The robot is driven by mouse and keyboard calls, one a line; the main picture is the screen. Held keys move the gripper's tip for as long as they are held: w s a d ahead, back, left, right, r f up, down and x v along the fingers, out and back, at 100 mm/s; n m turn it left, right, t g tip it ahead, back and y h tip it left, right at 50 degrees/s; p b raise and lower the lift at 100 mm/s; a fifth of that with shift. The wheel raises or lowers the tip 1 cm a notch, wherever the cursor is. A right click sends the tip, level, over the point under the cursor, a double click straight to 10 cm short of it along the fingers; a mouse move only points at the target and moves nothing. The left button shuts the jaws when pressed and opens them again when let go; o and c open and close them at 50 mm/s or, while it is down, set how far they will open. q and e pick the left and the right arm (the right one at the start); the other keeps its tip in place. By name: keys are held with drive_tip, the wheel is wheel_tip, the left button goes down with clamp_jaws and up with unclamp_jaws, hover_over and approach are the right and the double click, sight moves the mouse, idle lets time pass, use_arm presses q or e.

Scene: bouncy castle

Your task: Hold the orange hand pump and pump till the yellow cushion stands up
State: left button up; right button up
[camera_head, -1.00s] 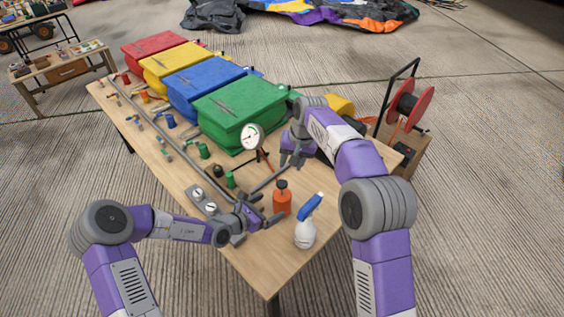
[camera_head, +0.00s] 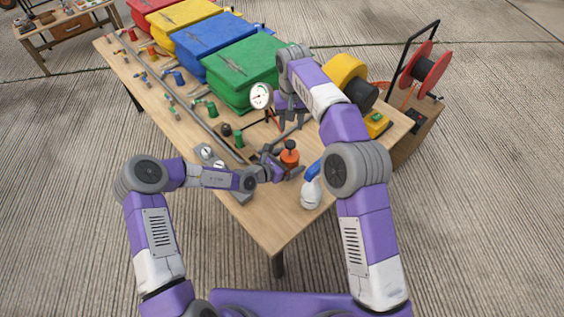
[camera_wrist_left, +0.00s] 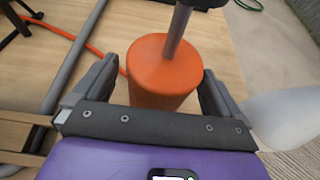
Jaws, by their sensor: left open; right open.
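The orange hand pump (camera_head: 290,158), with a dark handle on a rod, stands upright on the table near its front end. My left gripper (camera_head: 285,164) is open around it. In the left wrist view the orange body (camera_wrist_left: 165,80) sits between the spread fingers, with gaps on both sides. My right gripper (camera_head: 290,118) is open, farther back beside the green box and gauge, and holds nothing visible. A yellow block (camera_head: 180,27) stands between red and blue ones at the table's far end; I cannot tell if it is the cushion.
A yellow blower (camera_head: 346,74) and red reel (camera_head: 424,70) are at the right.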

use_arm(q)
drive_tip(key=shift+w+d+f, duration=0.15)
drive_tip(key=shift+w+d, duration=0.05)
drive_tip(key=shift+d, duration=0.05)
drive_tip(key=c, duration=1.4)
use_arm(e)
drive_tip(key=c, duration=0.7)
drive_tip(key=shift+s+d+r+n, duration=0.1)
drive_tip(key=shift+d+r+n, duration=0.1)
drive_tip(key=shift+r+n, duration=0.3)
clamp_jaws()
drive_tip(key=s+d+r+n+t+y, duration=0.2)
drive_tip(key=s+r+n, duration=0.2)
drive_tip(key=r+n, duration=0.2)
drive_tip(key=shift+d, duration=0.2)
